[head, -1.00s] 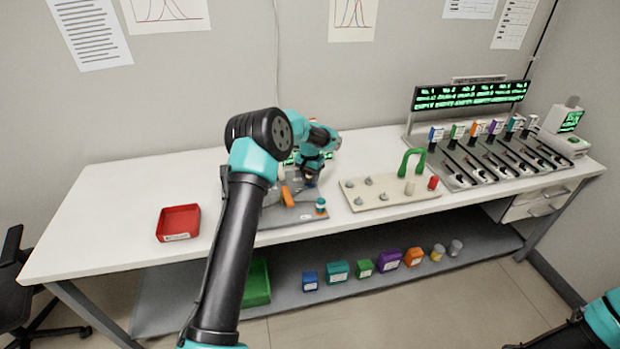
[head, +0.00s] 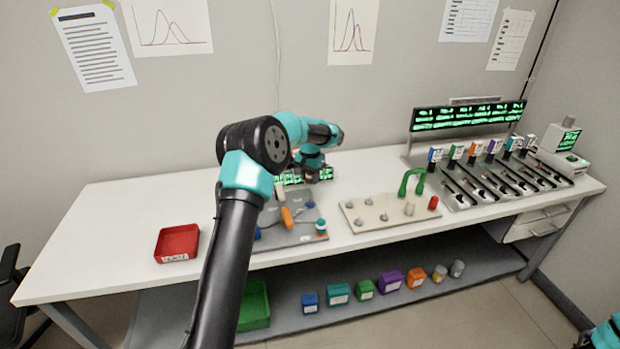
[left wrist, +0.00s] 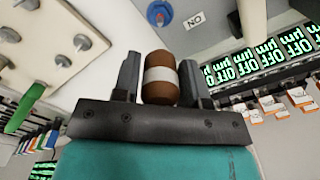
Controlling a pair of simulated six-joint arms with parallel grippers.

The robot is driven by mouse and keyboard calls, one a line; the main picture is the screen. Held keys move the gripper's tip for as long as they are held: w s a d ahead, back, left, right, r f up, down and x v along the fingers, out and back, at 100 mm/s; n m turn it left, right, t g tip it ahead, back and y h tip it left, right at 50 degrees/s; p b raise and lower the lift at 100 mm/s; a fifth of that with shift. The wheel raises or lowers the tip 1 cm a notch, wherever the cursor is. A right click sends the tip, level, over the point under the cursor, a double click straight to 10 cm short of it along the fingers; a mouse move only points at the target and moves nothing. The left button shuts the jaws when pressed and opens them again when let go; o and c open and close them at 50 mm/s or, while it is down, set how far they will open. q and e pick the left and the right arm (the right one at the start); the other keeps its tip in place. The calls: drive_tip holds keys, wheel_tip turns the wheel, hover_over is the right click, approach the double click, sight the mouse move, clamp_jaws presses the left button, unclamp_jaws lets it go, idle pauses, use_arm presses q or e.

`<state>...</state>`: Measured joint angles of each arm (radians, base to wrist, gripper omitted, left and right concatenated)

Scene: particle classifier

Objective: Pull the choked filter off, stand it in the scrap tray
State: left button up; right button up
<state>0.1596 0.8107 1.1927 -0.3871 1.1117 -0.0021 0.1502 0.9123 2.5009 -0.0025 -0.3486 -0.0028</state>
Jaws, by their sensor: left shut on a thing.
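The choked filter (left wrist: 160,78), a brown cylinder with a white band, is between the fingers of my left gripper (left wrist: 160,85) in the left wrist view. The gripper is shut on it. In the head view my left gripper (head: 318,174) is above the back of the grey device plate (head: 285,236); the filter cannot be made out there. A blue round fitting (left wrist: 160,13) shows beyond the filter in the wrist view, apart from it. The red open tray (head: 177,243), apparently the scrap tray, lies on the left of the bench and looks empty. My right gripper is out of view.
An orange lever (head: 287,217) and a blue-and-white capped piece (head: 321,227) are on the plate. A beige peg board (head: 375,222) with a green arch stands right of it. Green displays (head: 468,115) are behind. Bare bench (head: 120,220) surrounds the red tray.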

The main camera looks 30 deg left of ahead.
use_arm(q)
drive_tip(key=shift+r, duration=0.1)
drive_tip(key=shift+r, duration=2.2)
drive_tip(key=shift+r, duration=1.5)
drive_tip(key=shift+d, duration=0.15)
drive_tip(key=s+d+f+m, duration=0.1)
drive_tip(key=s+d, duration=0.3)
drive_tip(key=d, duration=0.4)
drive_tip(key=s+d+f+m, duration=0.1)
drive_tip(key=s+d+f, duration=0.3)
drive_tip(key=d, duration=0.3)
drive_tip(key=s+d+f+m, duration=0.1)
drive_tip(key=s+d+f, duration=0.1)
drive_tip(key=s+d, duration=0.3)
drive_tip(key=d, duration=0.3)
drive_tip(key=shift+s+d+f, duration=0.3)
